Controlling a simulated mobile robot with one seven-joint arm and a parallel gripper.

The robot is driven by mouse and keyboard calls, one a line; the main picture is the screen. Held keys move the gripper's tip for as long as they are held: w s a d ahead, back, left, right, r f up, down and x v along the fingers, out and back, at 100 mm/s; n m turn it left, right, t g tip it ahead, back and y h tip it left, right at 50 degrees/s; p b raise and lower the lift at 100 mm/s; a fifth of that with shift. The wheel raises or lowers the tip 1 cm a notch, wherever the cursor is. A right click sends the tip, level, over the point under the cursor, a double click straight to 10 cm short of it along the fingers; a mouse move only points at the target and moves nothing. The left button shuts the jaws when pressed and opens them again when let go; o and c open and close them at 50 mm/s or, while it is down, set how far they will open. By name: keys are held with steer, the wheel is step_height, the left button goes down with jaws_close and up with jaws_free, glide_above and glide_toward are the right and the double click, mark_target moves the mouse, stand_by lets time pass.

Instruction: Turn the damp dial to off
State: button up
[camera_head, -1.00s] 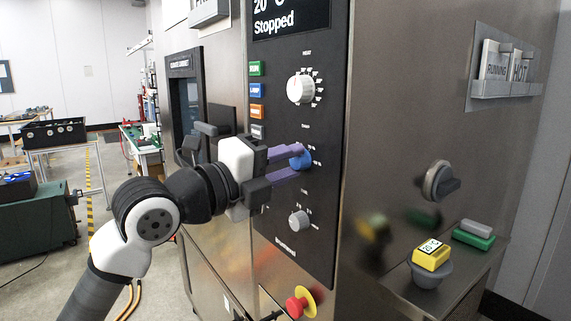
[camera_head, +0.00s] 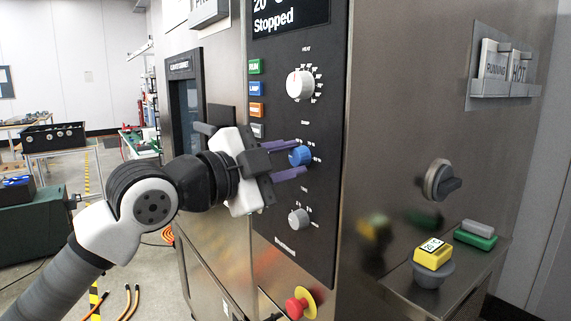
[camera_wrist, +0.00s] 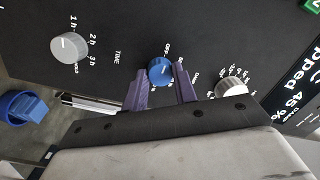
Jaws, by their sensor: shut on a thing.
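The damp dial is the blue knob (camera_head: 300,155) in the middle of the black control panel (camera_head: 285,222). It also shows in the wrist view (camera_wrist: 160,71), with the OFF label just above it there. A pale mark shows on its face; its exact setting is too small to tell. My gripper (camera_head: 293,159) has its two purple fingers on opposite sides of this dial and is shut on it. The wrist view shows the fingertips (camera_wrist: 161,80) at the dial's sides.
The white heat dial (camera_head: 300,85) is above and the grey time dial (camera_head: 299,219) below. Coloured buttons (camera_head: 256,89) line the panel's left edge. A red emergency stop (camera_head: 299,303) is lower down. A grey rotary handle (camera_head: 440,180) is on the side wall.

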steer(key=shift+n, duration=0.4)
steer(key=o, duration=1)
steer(key=shift+c, duration=0.2)
steer(key=b+v, duration=0.2)
steer(key=v, duration=1.2)
steer(key=shift+d, duration=0.15)
